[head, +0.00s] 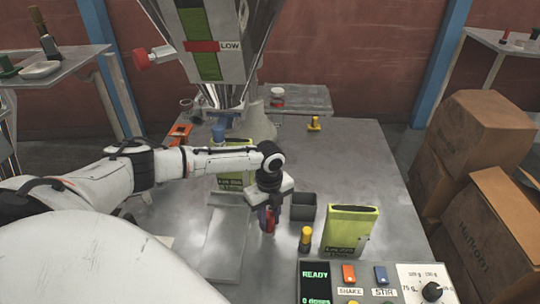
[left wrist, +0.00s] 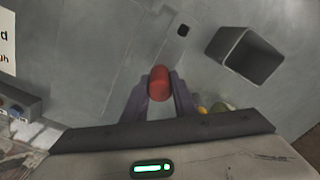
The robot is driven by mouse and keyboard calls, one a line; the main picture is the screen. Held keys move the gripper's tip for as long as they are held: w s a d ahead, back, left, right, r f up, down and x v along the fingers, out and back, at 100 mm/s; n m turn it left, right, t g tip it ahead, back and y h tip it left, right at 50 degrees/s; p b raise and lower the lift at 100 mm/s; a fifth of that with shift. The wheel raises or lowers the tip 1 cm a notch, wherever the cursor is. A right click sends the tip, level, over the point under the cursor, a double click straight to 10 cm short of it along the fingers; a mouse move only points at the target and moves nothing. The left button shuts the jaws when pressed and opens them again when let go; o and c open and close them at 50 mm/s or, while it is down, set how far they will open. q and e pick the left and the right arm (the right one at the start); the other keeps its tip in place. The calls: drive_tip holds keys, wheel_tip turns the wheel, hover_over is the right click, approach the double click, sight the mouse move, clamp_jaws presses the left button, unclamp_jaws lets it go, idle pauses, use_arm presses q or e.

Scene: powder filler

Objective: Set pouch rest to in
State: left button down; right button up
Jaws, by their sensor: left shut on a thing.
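My left gripper (head: 268,222) points down at the table and is shut on a red knob (head: 270,221). In the left wrist view the red knob (left wrist: 159,80) sits between the two purple fingers (left wrist: 159,98). A flat grey metal plate (head: 222,235) lies to the left of the gripper; I cannot tell whether it is the pouch rest or whether the knob is joined to it. A green pouch (head: 235,180) stands behind my left arm, partly hidden by it. My right gripper is not in view.
A dark grey bin (head: 303,208) is right beside the gripper. A yellow-topped post (head: 305,238) and a green pouch (head: 350,228) stand at the front right, behind the control panel (head: 365,283) reading READY. The filler (head: 215,45) rises behind. Table is clear at right.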

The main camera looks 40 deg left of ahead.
use_arm(q)
drive_tip(key=c, duration=1.7)
unclamp_jaws()
drive_tip(key=shift+w+a+r, duration=0.15)
drive_tip(key=shift+w+a, duration=0.1)
drive_tip(key=shift+o, duration=1.3)
drive_tip(key=shift+d, duration=0.1)
drive_tip(key=shift+s, duration=0.1)
wheel_tip(320, 180, up, 10)
drive_tip(key=shift+r+p, duration=0.1)
drive_tip(key=shift+p, duration=0.2)
